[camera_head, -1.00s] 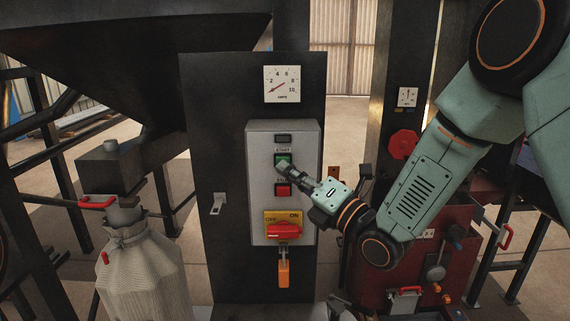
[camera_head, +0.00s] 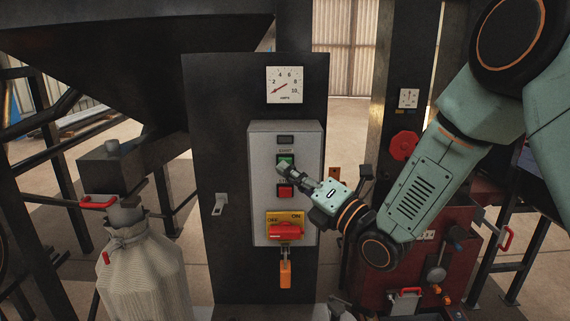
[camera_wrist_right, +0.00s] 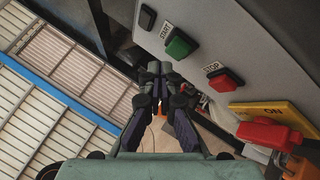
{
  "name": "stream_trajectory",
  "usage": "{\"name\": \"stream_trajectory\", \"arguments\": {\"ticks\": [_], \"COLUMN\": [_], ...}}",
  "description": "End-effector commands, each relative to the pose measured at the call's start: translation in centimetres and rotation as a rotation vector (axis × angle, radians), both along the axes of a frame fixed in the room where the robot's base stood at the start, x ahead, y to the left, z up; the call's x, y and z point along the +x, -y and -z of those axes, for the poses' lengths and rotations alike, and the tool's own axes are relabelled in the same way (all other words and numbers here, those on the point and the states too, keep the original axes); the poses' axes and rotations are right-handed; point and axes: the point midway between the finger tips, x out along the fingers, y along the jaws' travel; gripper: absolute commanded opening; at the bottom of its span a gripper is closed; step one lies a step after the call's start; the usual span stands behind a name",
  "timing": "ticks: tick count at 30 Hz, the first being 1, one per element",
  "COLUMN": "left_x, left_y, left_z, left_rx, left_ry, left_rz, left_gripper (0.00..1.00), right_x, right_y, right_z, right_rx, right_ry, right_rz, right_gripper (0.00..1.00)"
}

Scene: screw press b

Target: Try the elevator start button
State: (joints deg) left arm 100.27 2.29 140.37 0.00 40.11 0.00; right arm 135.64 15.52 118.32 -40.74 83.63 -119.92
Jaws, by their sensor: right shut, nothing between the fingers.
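The green START button (camera_head: 285,159) sits on the upper part of the grey control box (camera_head: 256,190), under a small dark window. My right gripper (camera_head: 287,169) is shut and empty, its fingertips overlapping the button's lower edge in the head view. In the right wrist view, the green button (camera_wrist_right: 180,44) shows uncovered, just right of the shut fingertips (camera_wrist_right: 159,68). A small offset shows there; I cannot tell whether they touch the box. The red STOP button (camera_head: 285,191) is below START. My left gripper is not in view.
A red rotary switch (camera_head: 285,231) on a yellow plate and an orange padlock (camera_head: 285,273) are below the buttons. An amps gauge (camera_head: 285,85) is above, its needle low. A tied sack (camera_head: 142,270) stands left, a dark red machine (camera_head: 375,275) right.

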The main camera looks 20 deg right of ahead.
Motion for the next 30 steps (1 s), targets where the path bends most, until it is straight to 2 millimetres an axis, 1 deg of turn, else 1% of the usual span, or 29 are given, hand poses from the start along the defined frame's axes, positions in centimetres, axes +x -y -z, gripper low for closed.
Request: {"name": "stream_trajectory", "arguments": {"ticks": [8, 16, 30], "left_x": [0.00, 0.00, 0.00], "left_y": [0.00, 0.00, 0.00], "left_z": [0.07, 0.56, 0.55], "left_rx": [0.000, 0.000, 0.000], "left_ry": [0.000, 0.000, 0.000], "left_rz": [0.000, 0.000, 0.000], "left_gripper": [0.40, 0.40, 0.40], "right_x": [0.09, 0.86, 0.97], "right_y": [0.01, 0.08, 0.11], "right_z": [0.02, 0.07, 0.00], "right_rx": [0.000, 0.000, 0.000], "right_ry": [0.000, 0.000, 0.000], "right_rz": [0.000, 0.000, 0.000], "right_gripper": [0.00, 0.00, 0.00]}}
